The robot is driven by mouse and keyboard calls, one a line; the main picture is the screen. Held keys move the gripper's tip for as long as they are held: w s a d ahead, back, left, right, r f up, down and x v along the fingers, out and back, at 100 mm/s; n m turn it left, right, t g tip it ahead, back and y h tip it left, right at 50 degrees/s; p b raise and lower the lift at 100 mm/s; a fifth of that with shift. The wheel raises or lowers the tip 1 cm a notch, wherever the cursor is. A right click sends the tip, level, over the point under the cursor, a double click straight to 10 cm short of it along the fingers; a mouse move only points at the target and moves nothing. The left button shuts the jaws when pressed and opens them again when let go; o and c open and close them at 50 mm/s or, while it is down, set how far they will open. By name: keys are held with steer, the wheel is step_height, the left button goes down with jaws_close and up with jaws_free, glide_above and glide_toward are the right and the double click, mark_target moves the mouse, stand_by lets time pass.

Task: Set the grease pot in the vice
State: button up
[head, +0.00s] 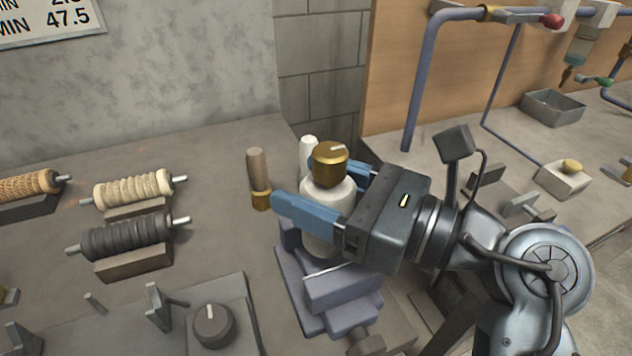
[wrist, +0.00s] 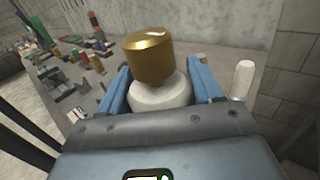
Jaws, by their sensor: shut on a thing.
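The grease pot (head: 324,203) is a white rounded pot with a brass-coloured cap (head: 330,163). My gripper (head: 318,190) is shut on it, with one blue finger on each side of the white body. The pot is upright over the blue-grey vice (head: 330,285), its lower part down at the vice jaws. Whether its base rests in the vice is hidden by my gripper and the near jaw. In the wrist view the cap (wrist: 150,60) and white shoulder (wrist: 160,95) show between the fingers.
A wooden-handled tool (head: 257,178) stands left of the vice, and a white rounded post (head: 309,152) stands behind the pot. Wound spools (head: 125,236) lie on the bench at left. A knob (head: 213,325) sits at the front. A blue pipe (head: 425,80) rises at right.

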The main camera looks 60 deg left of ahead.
steer(key=shift+f+b, duration=1.55)
stand_by(1.4)
steer(key=shift+b, duration=1.1)
stand_by(1.3)
steer(key=o, duration=1.3)
steer(key=shift+b+v, duration=0.6)
steer(key=shift+v, duration=3.35)
